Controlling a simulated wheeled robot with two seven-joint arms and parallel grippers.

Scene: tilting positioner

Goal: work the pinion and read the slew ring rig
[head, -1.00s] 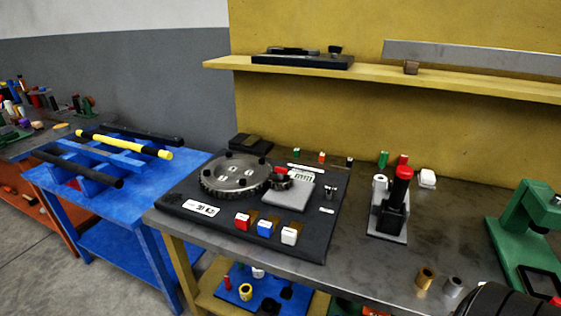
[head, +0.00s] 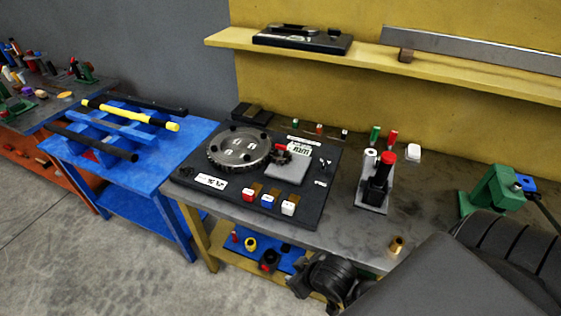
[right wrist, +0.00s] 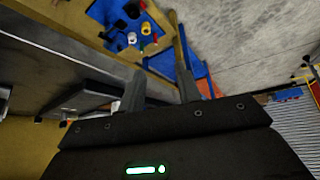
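The slew ring rig is a black base plate (head: 232,199) on the bench, with a large toothed grey ring (head: 238,148) lying flat on it. A small dark pinion (head: 281,158) with a red part (head: 280,147) sits at the ring's right side, beside a light grey plate (head: 288,172). Red (head: 249,194), blue (head: 267,201) and white (head: 288,208) blocks line the front. In the right wrist view my right gripper (right wrist: 160,78) has its two fingers apart with nothing between them. In the head view the arm's end is low, before the bench. My left gripper is out of view.
A stand with a red-topped black column (head: 378,182) is right of the rig. A brass cylinder (head: 396,245) and green press (head: 494,190) stand farther right. A blue table (head: 181,172) adjoins left. A yellow shelf (head: 450,82) overhangs the back.

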